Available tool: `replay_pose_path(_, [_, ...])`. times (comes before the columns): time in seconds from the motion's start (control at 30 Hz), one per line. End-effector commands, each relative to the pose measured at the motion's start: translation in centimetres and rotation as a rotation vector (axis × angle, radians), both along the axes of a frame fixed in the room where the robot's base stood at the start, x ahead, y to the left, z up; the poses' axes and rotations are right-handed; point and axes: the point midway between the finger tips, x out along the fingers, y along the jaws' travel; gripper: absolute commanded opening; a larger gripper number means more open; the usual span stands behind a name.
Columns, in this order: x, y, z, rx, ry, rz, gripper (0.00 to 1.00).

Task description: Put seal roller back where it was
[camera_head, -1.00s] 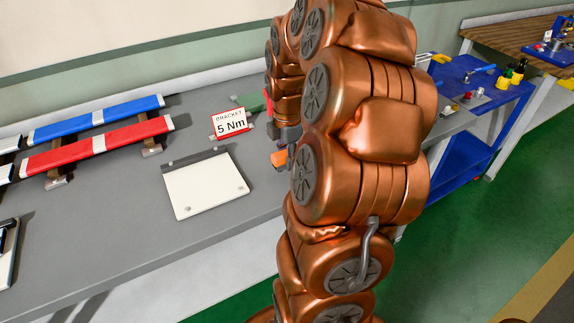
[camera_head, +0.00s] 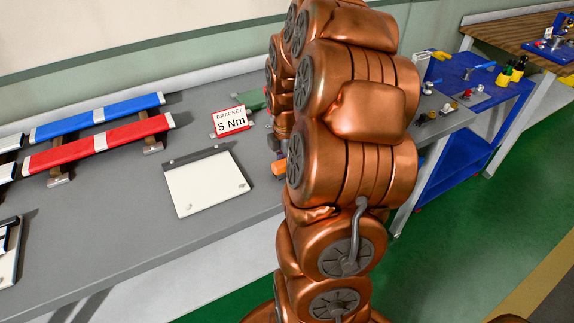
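An orange piece (camera_head: 279,168) shows at the left edge of my copper arm, over or on the grey bench; I cannot tell whether it is the seal roller, and most of it is hidden. A small dark part (camera_head: 273,143) shows just above it, also partly covered; I cannot tell what it belongs to. My gripper is hidden behind my arm, so its fingers and anything in them cannot be seen.
On the grey bench (camera_head: 110,235) stand a "BRACKET 5 Nm" sign (camera_head: 230,121), a white panel (camera_head: 205,185), and blue (camera_head: 97,118) and red (camera_head: 97,146) bars on supports. A blue cart (camera_head: 455,165) with small items stands right. The bench's front middle is clear.

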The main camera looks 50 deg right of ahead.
Motion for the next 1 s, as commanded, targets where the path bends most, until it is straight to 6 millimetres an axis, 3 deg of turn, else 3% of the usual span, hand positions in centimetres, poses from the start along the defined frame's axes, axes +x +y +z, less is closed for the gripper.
replay_pose_path(0.43, [0.1, 0.0, 0.9, -0.001, -0.002, 0.0, 0.56])
replay_pose_path(1.0, [0.1, -0.1, 9.9, -0.003, -0.004, 0.0, 0.56])
